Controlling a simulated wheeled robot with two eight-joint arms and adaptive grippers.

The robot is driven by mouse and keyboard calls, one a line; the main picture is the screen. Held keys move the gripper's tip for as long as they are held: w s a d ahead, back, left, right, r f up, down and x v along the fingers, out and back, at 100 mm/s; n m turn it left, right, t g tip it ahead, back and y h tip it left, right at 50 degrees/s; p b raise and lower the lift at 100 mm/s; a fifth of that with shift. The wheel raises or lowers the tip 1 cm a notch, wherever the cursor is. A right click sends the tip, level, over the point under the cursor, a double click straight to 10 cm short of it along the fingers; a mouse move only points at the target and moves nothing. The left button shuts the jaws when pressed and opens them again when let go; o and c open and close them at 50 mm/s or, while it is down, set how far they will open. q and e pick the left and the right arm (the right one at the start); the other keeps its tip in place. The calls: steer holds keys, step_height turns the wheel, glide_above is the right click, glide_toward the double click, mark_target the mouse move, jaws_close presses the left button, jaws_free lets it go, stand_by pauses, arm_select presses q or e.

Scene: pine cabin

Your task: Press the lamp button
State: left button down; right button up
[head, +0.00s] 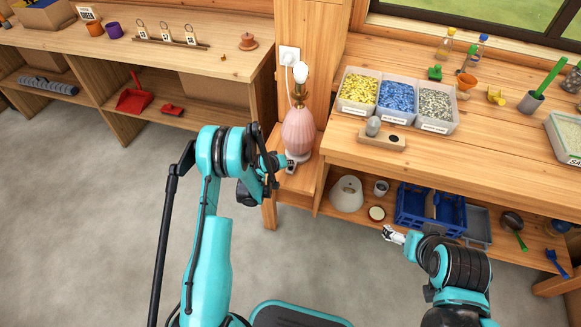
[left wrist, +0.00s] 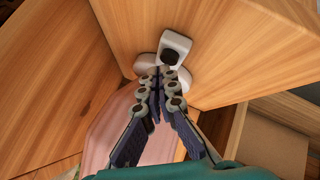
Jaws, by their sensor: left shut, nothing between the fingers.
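The lamp (head: 298,131) has a pink body and a bare white bulb, and stands upright on a low wooden ledge. In the left wrist view, its white base has a block with a dark round button (left wrist: 171,53). My left gripper (head: 284,163) is shut and empty beside the lamp's base. In the left wrist view its fingertips (left wrist: 167,74) point at the block, just short of the button in the picture; I cannot tell whether they touch it. The pink body (left wrist: 125,118) is partly hidden behind the fingers. My right gripper (head: 393,235) is by the lower shelf, away from the lamp; its opening is unclear.
A wall socket (head: 289,55) is above the lamp, with a cord. The right bench holds bins of yellow, blue and grey pieces (head: 397,98). Its lower shelf holds a white shade (head: 346,194) and a blue crate (head: 428,207). The floor at left is clear.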

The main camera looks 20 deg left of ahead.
arm_select(q)
steer(key=shift+f, duration=0.4)
stand_by(0.3)
steer(key=shift+r, duration=0.15)
steer(key=shift+r+p, duration=0.35)
steer(key=shift+r, duration=0.5)
step_height(320, 180, up, 6)
steer(key=shift+p, duration=1.25)
